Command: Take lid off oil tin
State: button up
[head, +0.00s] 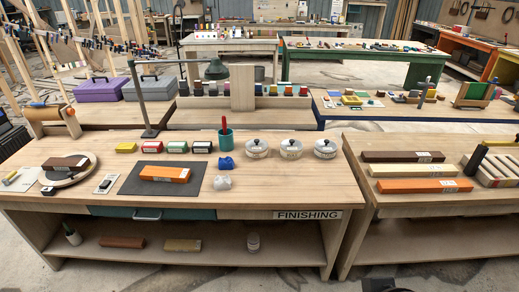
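Three round pale tins stand in a row at the right of the finishing bench: a left tin (256,149), a middle tin (290,149) and a right tin (324,149). Each has a lid with a dark knob, and all three lids are on. The labels on their fronts are too small to read, so I cannot tell which is the oil tin. My gripper is not in view.
Left of the tins are a teal cup (226,138) with a red-handled tool, blue (226,163) and white (223,183) crumpled cloths, small boxes and an orange block (165,174) on a dark mat. The front right of the bench top (290,190) is clear.

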aim_at(255, 145)
jog(key=i+j+u, duration=0.2)
jog(key=i+u, duration=0.7)
jog(key=i, duration=0.2)
jog(key=i+l+u, duration=0.3)
jog(key=i+u, duration=0.15)
jog(key=i, duration=0.1)
